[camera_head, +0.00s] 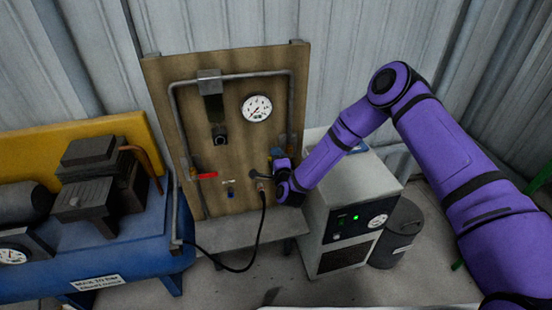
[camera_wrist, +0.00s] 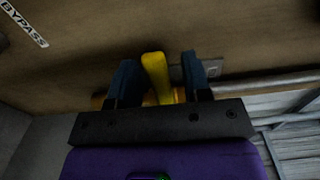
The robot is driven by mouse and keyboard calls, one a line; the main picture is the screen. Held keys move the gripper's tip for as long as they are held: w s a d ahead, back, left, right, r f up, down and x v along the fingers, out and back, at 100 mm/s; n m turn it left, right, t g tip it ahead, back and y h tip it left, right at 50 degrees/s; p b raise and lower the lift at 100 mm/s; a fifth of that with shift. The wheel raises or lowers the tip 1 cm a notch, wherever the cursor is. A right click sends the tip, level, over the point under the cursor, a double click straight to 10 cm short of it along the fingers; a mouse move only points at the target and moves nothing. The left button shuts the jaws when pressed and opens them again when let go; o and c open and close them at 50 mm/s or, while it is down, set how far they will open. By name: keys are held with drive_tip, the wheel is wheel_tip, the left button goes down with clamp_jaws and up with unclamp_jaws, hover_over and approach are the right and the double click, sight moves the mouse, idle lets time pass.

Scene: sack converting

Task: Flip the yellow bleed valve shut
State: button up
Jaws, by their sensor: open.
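The yellow bleed valve's lever (camera_wrist: 155,72) shows in the wrist view, pointing up in the picture between my gripper's two dark fingers. My gripper (camera_wrist: 159,66) is open around it, with a gap visible on at least the left side. A brass-coloured pipe or valve body (camera_wrist: 102,101) shows low behind the fingers. In the head view my gripper (camera_head: 270,174) is at the lower right of the wooden board, and I cannot make out the yellow lever there.
The wooden board (camera_head: 240,150) carries a gauge (camera_head: 257,108), a red lever (camera_head: 207,175), a small blue handle (camera_head: 230,183) and a pipe. A black hose (camera_head: 262,225) hangs below. A blue compressor (camera_head: 110,250) stands left, a grey dryer cabinet (camera_head: 350,200) right. The wrist view shows a BYPASS label (camera_wrist: 24,24).

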drive_tip(key=v, duration=1)
drive_tip(key=shift+s, duration=0.4)
drive_tip(key=shift+w+r, duration=0.1)
drive_tip(key=shift+r, duration=0.05)
